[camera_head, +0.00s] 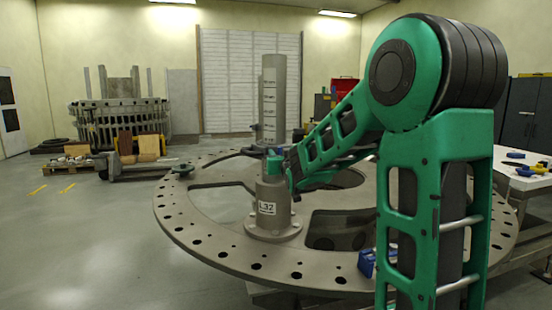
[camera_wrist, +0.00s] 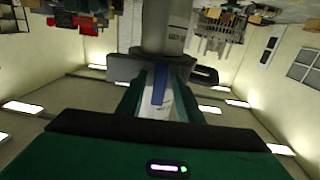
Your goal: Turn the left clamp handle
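A grey post with an "L37" label (camera_head: 270,210) stands on the near left part of the round turret plate (camera_head: 205,232). My gripper (camera_head: 290,172) is at the right side of the post's top, close to the handle. In the wrist view, my gripper (camera_wrist: 156,75) has its two dark fingertips apart, with a narrow blue strip (camera_wrist: 158,85) between them. It seems to be part of the handle, with a gap on each side. Any contact is hidden.
A tall marked column (camera_head: 272,100) stands behind the post. Another small green handle (camera_head: 183,169) is on the plate's left rim. A blue object (camera_head: 367,263) sits at the plate's near side beside my arm. A white table (camera_head: 525,180) with tools is at right.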

